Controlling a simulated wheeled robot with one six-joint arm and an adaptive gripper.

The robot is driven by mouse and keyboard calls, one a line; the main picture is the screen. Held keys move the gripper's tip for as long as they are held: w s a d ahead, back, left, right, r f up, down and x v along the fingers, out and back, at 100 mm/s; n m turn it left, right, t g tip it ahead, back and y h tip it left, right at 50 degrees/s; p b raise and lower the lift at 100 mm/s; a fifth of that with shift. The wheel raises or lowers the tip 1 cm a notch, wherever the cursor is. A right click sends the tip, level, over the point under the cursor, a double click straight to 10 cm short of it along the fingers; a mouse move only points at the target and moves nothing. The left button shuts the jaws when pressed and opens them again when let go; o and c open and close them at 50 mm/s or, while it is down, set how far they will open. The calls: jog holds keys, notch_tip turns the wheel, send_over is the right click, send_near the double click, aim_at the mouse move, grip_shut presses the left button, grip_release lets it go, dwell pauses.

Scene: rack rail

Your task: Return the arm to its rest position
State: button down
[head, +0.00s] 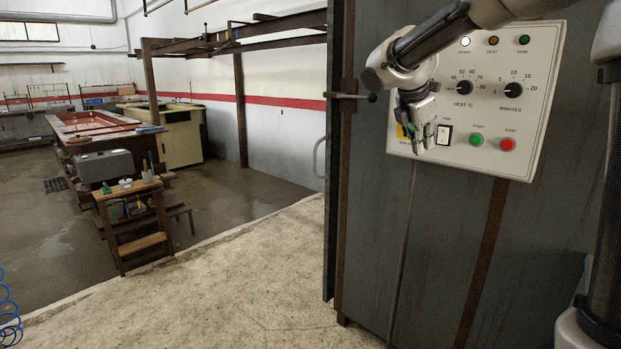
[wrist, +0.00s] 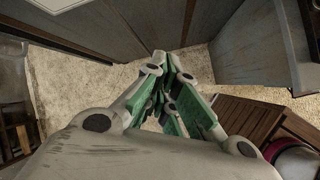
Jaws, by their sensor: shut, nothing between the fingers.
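My gripper (head: 424,138) hangs from my arm at the upper right of the head view, fingers pointing down. It is in front of the left part of a white control panel (head: 545,60). In the wrist view my gripper (wrist: 165,95) has its green-padded fingers converging, with nothing held. Below the fingertips that view shows pale floor (wrist: 75,95). Whether the gripper touches the panel cannot be told.
The panel, on a grey metal cabinet (head: 380,230), has two black knobs, a green button (head: 477,139) and a red button (head: 508,144). A lever handle (head: 350,97) sticks out at the cabinet's left edge. A small wooden stand (head: 140,243) is at left. Floor between is clear.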

jog(key=s+d+f+m+y, duration=0.1)
jog(key=s+d+f+m, duration=0.1)
jog(key=s+m, duration=0.5)
jog(key=s+d+f+m+y, duration=0.1)
jog(key=s+m, duration=0.5)
jog(key=s, duration=0.8)
jog(key=s+d+f+m+y, duration=0.2)
jog(key=s+f+m, duration=0.3)
jog(key=s, duration=0.6)
jog(key=m, duration=0.2)
jog(key=shift+d+f+m+y, duration=0.2)
jog(key=shift+d+m+y, duration=0.1)
